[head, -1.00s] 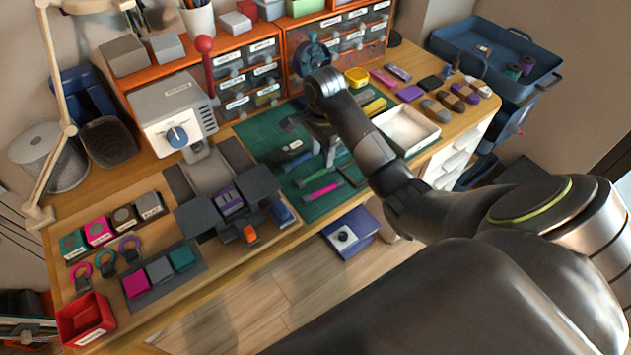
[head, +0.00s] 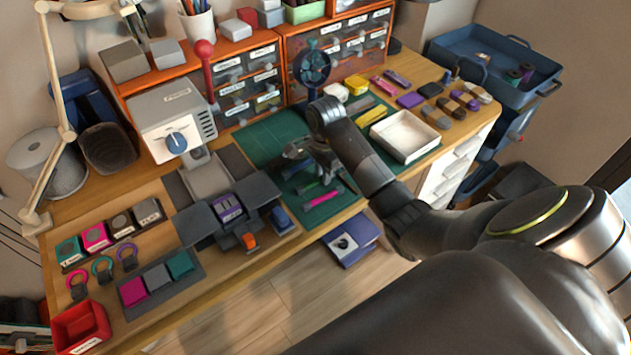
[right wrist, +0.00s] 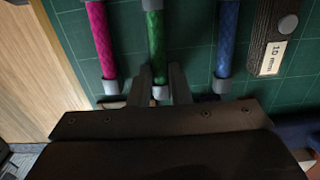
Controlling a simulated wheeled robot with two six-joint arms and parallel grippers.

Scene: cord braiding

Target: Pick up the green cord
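The green cord (right wrist: 157,40) lies on the green cutting mat (right wrist: 190,60), between a pink cord (right wrist: 100,40) and a blue cord (right wrist: 227,40). All three have grey end caps. My right gripper (right wrist: 160,75) is low over the mat, its two fingers on either side of the green cord near its capped end. A narrow gap shows on the right; whether the left finger touches the cord is unclear. In the head view my right gripper (head: 303,150) partly hides the cords, and the pink cord (head: 322,198) shows in front. My left gripper is not in view.
A dark block labelled 10 mm (right wrist: 270,40) lies right of the blue cord. A white tray (head: 405,152) stands right of my right arm. A grey machine (head: 172,120) and a dark braiding fixture (head: 228,215) stand to the left. Drawer units (head: 245,85) line the back.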

